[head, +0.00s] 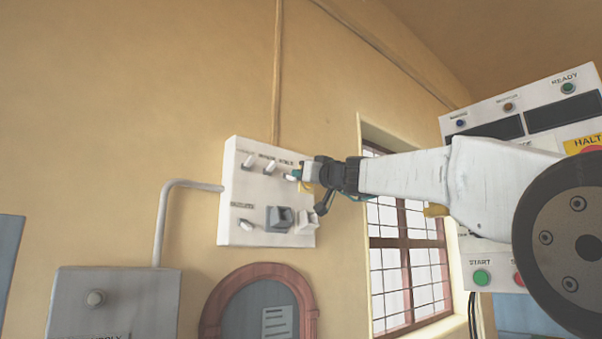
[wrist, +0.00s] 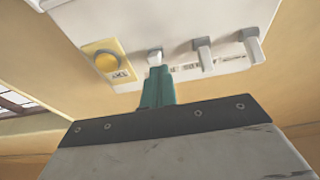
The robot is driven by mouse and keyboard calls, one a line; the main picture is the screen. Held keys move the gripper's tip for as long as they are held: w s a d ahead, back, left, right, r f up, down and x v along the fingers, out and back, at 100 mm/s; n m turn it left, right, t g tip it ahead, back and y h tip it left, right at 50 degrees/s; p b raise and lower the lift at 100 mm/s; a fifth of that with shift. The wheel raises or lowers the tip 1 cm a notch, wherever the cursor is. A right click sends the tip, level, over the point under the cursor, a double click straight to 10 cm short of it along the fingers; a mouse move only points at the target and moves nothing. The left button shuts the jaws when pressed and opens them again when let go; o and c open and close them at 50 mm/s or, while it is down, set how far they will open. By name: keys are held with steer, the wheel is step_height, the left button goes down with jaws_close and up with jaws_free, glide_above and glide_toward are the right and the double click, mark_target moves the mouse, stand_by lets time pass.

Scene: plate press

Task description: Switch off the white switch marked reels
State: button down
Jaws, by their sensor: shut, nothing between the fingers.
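A white switch panel (head: 230,205) is on the wall in the head view. Its top row has three white levers: a left one (head: 248,160), a middle one (head: 269,167) and a right one (head: 290,177), under a small label that seems to read reels. The right lever sits at a different angle from the other two. My gripper (head: 299,175) is shut, its tips at this right lever. In the wrist view the teal fingers (wrist: 157,85) are together, right at the short white lever (wrist: 155,57); I cannot tell whether they touch. The fingers partly hide it.
A yellow plate with a round button (wrist: 106,60) is beside the lever. Lower on the panel are a grey block switch (head: 280,218) and a small lever (head: 246,224). A barred window (head: 405,250) and a control cabinet (head: 490,125) are to the right.

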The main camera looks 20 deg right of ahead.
steer(key=shift+w+f, duration=0.25)
steer(key=shift+f, duration=0.25)
steer(key=shift+w+f, duration=0.25)
steer(key=shift+f, duration=0.25)
steer(key=shift+a, duration=0.1)
step_height(320, 180, up, 5)
steer(key=s, duration=0.2)
steer(key=s+d+f, duration=0.2)
steer(key=s+f, duration=0.2)
steer(key=f, duration=0.4)
steer(key=shift+s+d+f, duration=0.25)
steer(key=shift+s, duration=0.15)
